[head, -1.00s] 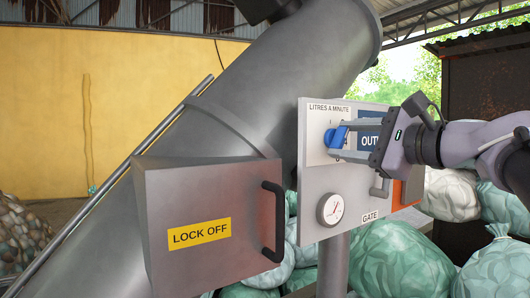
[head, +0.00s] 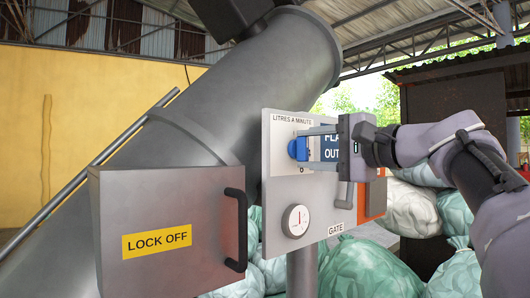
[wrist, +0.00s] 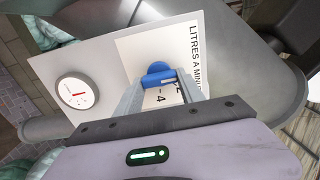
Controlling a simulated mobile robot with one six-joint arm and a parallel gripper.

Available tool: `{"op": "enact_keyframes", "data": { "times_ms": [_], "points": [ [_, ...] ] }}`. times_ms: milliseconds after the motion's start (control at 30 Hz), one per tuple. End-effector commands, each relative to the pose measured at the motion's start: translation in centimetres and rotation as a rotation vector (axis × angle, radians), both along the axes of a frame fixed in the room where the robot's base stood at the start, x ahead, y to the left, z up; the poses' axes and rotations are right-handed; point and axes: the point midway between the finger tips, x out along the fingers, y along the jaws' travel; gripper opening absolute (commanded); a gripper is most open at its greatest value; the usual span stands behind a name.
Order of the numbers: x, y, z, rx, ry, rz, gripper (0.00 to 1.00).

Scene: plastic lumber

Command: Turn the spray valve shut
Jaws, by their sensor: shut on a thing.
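The spray valve is a blue knob (head: 298,149) on a white scale plate headed LITRES A MINUTE, on the left of a grey panel (head: 272,222). My gripper (head: 302,147) reaches in from the right, its two fingers one above the other, shut on the knob. In the wrist view the blue knob (wrist: 158,73) sits between the fingertips (wrist: 158,86). A 4 and part of another numeral show beside it; the rest of the scale is hidden by the fingers.
A round gauge (head: 296,221) and the word GATE are low on the panel, with a grey handle (head: 346,196) at right. A LOCK OFF box (head: 165,215) with a black handle (head: 240,230) stands at left. A large grey tube (head: 250,95) rises behind; filled bags (head: 370,270) lie below.

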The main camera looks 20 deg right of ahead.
Motion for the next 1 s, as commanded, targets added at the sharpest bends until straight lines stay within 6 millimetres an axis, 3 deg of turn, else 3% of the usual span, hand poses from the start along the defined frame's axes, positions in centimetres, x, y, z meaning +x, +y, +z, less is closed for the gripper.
{"op": "enact_keyframes", "data": {
  "times_ms": [400, 433, 500, 533, 867, 1000],
  "points": [
    [0.1, -0.1, -0.2, -0.005, 0.002, 0.000, 0.05],
    [0.1, -0.1, -0.2, -0.005, 0.002, 0.000, 0.51],
    [0.0, 0.0, -0.2, -0.005, 0.001, 0.000, 0.65],
    [0.0, 0.0, -0.1, -0.005, 0.001, 0.000, 0.67],
    [-0.3, -0.2, 0.0, -0.005, -0.001, -0.002, 0.67],
    [-2.5, -1.1, -0.1, -0.005, -0.001, -0.006, 0.67]
  ]
}}
